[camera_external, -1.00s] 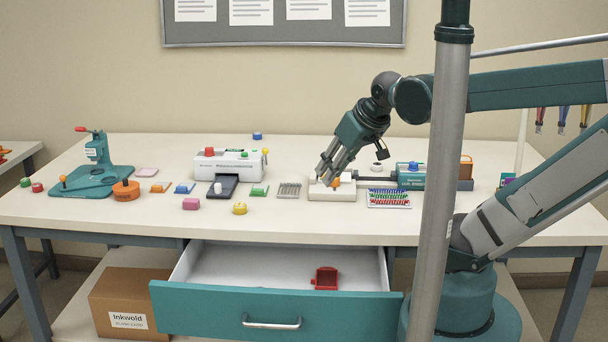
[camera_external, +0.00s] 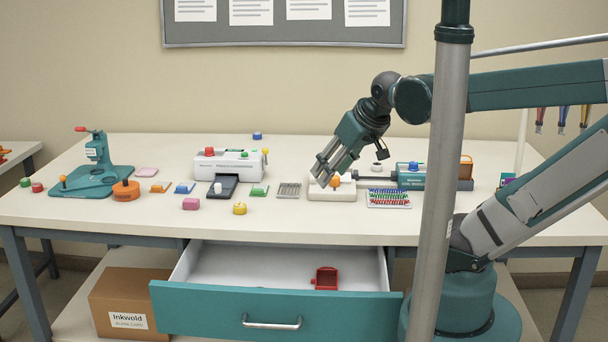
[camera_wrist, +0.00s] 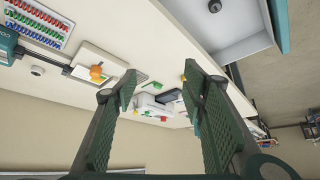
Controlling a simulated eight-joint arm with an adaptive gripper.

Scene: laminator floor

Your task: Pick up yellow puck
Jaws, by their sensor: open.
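My gripper (camera_external: 322,176) is above the white base with the orange knob (camera_external: 337,182), well to the right of the puck. Its two fingers (camera_wrist: 158,95) are spread apart with nothing between them in the wrist view.
A white laminator (camera_external: 230,164) stands behind the puck. A slotted metal grid (camera_external: 289,190) lies between puck and gripper. A drawer (camera_external: 275,309) stands open below the front edge, holding a red box (camera_external: 326,278). A teal press (camera_external: 93,180) stands at the left.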

